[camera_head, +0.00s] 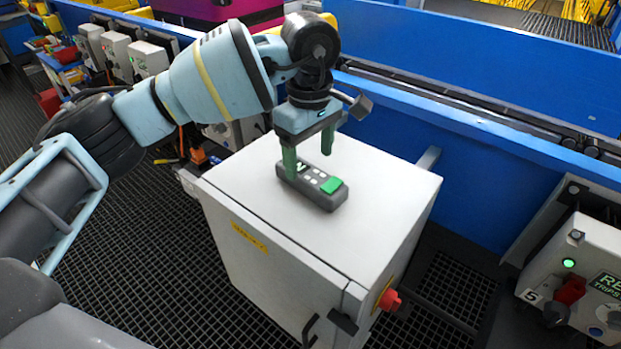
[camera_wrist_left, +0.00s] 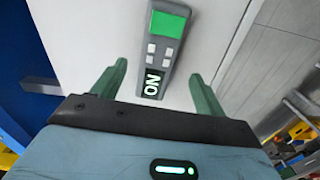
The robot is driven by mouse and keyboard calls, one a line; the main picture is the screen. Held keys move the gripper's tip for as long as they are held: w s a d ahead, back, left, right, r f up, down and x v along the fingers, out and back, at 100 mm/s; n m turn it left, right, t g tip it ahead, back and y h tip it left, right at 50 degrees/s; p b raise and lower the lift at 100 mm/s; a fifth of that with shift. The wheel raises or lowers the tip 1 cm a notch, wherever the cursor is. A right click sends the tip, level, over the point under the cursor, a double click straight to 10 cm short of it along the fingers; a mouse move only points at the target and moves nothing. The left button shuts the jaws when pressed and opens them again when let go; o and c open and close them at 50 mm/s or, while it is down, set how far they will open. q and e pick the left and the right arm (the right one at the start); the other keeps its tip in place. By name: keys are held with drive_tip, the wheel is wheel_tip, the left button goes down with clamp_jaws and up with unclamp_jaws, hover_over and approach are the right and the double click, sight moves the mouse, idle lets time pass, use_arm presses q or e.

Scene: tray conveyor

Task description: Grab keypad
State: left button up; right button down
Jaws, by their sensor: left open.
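The keypad (camera_head: 323,187) is a dark grey oblong unit with a green button at one end, small white buttons and a lit display. It lies on top of the white cabinet (camera_head: 386,178). My left gripper (camera_head: 308,165) is open just above the keypad, with its green fingers pointing down. In the left wrist view, the keypad (camera_wrist_left: 170,55) runs up from between the two spread fingers (camera_wrist_left: 158,82), and its display reads "NO" upside down or sideways. A gap shows between each finger and the keypad. My right gripper is not in view.
The cabinet has a red knob (camera_head: 389,300) and a dark handle at its front. A blue conveyor wall (camera_head: 480,170) runs behind it. A control box (camera_head: 580,275) with a green light stands at the right. Dark grating covers the floor.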

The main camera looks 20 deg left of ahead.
sight(310, 174)
use_arm(q)
drive_tip(key=shift+f, duration=0.2)
drive_tip(key=f, duration=0.4)
drive_tip(key=shift+w+f+p, duration=0.1)
drive_tip(key=shift+w+p, duration=0.1)
drive_tip(key=shift+p, duration=0.15)
drive_tip(key=shift+f, duration=0.3)
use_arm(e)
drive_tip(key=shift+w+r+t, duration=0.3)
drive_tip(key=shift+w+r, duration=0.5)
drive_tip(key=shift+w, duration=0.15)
use_arm(q)
drive_tip(key=shift+c, duration=1.2)
drive_tip(key=c, duration=1.1)
drive_tip(key=shift+o, duration=0.2)
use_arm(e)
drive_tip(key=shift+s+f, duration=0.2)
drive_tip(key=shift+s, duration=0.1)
use_arm(q)
drive_tip(key=shift+r, duration=0.2)
